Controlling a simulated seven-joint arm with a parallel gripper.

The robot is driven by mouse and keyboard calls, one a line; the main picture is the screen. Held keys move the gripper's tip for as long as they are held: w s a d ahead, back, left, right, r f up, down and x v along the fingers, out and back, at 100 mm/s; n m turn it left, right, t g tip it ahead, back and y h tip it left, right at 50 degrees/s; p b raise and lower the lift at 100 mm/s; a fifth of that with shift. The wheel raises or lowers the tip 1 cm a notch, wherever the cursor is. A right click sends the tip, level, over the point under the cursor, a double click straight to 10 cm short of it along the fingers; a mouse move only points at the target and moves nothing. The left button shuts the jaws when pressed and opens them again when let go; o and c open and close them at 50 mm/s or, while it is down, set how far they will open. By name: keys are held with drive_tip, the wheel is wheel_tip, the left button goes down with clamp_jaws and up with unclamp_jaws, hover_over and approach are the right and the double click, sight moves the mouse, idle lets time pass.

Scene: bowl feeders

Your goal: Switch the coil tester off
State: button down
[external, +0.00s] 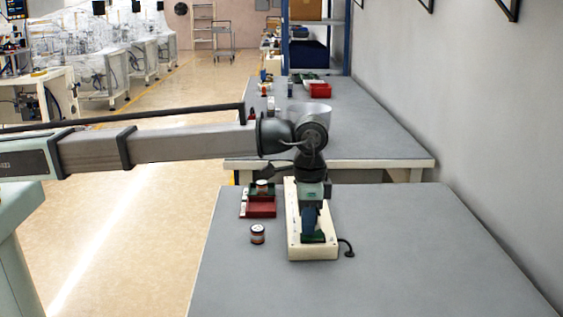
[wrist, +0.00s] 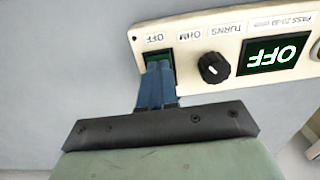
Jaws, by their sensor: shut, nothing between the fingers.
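The coil tester (external: 294,220) is a long cream box on the near grey table. In the wrist view its panel (wrist: 229,47) appears upside down, with a black knob (wrist: 213,68) and a dark display (wrist: 274,55) reading OFF in pale letters. A green switch (wrist: 153,58) sits by the label OFF at the panel's end. My gripper (wrist: 159,70) is shut and empty, its blue fingertips at the switch and covering part of it. I cannot tell whether they touch it. In the external view my gripper (external: 309,230) points down over the tester's near end.
A small jar (external: 257,234) stands left of the tester. A red tray (external: 261,209) and a green tray (external: 251,190) lie behind it. A black cable (external: 347,248) leaves the tester's right side. The table's right and front are clear.

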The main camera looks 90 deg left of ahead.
wheel_tip(320, 180, up, 7)
drive_tip(key=shift+f, duration=0.2)
idle(0.6)
